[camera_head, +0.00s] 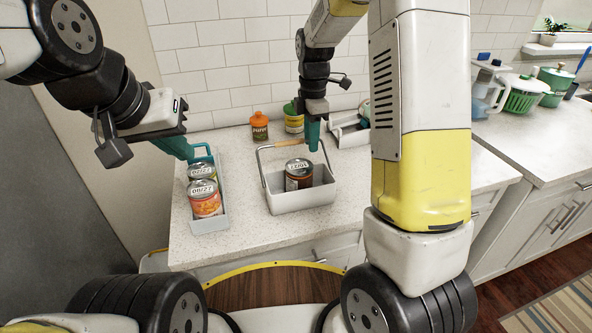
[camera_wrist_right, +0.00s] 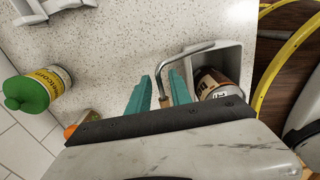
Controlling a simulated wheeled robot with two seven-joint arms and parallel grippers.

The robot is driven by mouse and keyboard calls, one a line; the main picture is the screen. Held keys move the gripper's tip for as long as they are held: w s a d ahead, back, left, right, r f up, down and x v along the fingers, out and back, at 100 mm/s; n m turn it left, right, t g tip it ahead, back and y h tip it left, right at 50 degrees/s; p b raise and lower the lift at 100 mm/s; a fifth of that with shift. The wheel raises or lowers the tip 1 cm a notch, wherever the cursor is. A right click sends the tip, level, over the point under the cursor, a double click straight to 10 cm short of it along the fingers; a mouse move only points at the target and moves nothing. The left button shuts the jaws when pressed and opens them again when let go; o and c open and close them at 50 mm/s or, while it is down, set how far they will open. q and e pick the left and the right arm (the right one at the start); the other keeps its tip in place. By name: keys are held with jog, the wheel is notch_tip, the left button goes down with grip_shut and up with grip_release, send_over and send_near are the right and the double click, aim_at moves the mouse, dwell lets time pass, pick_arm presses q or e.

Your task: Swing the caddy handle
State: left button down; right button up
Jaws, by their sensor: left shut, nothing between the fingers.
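The light grey caddy (camera_head: 303,198) stands on the counter with a dark-labelled can (camera_head: 299,178) inside; it also shows in the right wrist view (camera_wrist_right: 233,60). Its metal handle (camera_head: 262,168) stands raised above the caddy, with a wooden grip (camera_head: 281,144) along the top. My right gripper (camera_head: 313,146) is at the handle's top; in the right wrist view its teal fingers (camera_wrist_right: 160,90) are apart, with the handle's bar and wooden grip between them.
The left bin holds two cans (camera_head: 205,198) near the counter's left edge. An orange-lidded jar (camera_head: 260,127) and a green-lidded jar (camera_head: 293,120) stand by the wall behind the caddy. A light tray (camera_head: 351,137) lies at the back right. The front counter strip (camera_head: 250,234) is clear.

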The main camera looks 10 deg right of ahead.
jog(key=shift+c, duration=0.3)
grip_shut()
jog(key=shift+s+d+r, duration=0.15)
jog(key=shift+s+r, duration=0.85)
jog(key=shift+r, duration=0.2)
jog(key=shift+s+r, duration=0.1)
jog(key=shift+s+d+r, duration=0.15)
jog(key=shift+s+r, duration=0.25)
jog(key=shift+s, duration=0.15)
jog(key=shift+s+d+r, duration=0.1)
jog(key=shift+s+r, duration=0.25)
jog(key=shift+s, duration=0.2)
